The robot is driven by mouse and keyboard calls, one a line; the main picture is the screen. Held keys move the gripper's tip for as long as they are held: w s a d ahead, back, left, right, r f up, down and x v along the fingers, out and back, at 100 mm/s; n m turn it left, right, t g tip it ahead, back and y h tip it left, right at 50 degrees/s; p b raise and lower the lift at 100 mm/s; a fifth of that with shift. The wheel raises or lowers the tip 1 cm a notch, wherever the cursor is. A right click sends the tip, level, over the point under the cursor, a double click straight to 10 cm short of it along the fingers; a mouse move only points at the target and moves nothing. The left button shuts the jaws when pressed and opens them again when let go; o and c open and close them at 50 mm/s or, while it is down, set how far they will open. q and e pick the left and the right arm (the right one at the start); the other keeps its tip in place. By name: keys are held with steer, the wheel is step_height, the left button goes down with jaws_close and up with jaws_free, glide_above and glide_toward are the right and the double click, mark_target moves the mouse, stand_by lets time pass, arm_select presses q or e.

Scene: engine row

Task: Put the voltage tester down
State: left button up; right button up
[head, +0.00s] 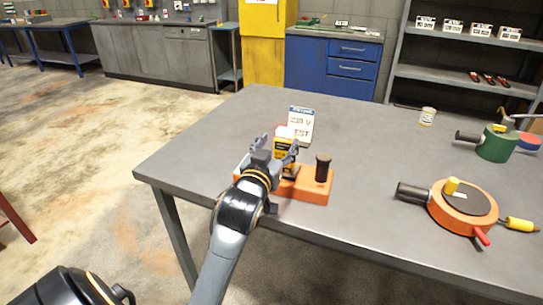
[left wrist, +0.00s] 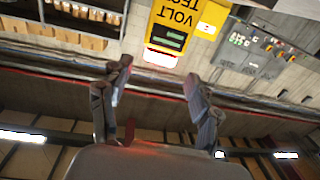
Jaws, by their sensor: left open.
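The voltage tester (head: 283,148) is yellow with a dark label and shows between the fingers of my left gripper (head: 279,147) in the head view. Below it is an orange block (head: 312,188) with a black post; my gripper partly hides the tester's lower end, so I cannot tell whether it touches the block. In the left wrist view the tester (left wrist: 178,30) appears upside down, beyond the fingertips. The left gripper (left wrist: 158,75) is open, its fingers apart on either side. My right gripper is not in view.
A white sign card (head: 301,123) stands behind the tester on the grey table (head: 375,150). To the right are an orange round device (head: 463,208), a green device (head: 497,146) and a small jar (head: 428,117). The table between card and jar is clear.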

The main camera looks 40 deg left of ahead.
arm_select(q)
steer(key=v, duration=0.5)
steer(key=shift+s+d, duration=0.1)
steer(key=shift+s, duration=0.05)
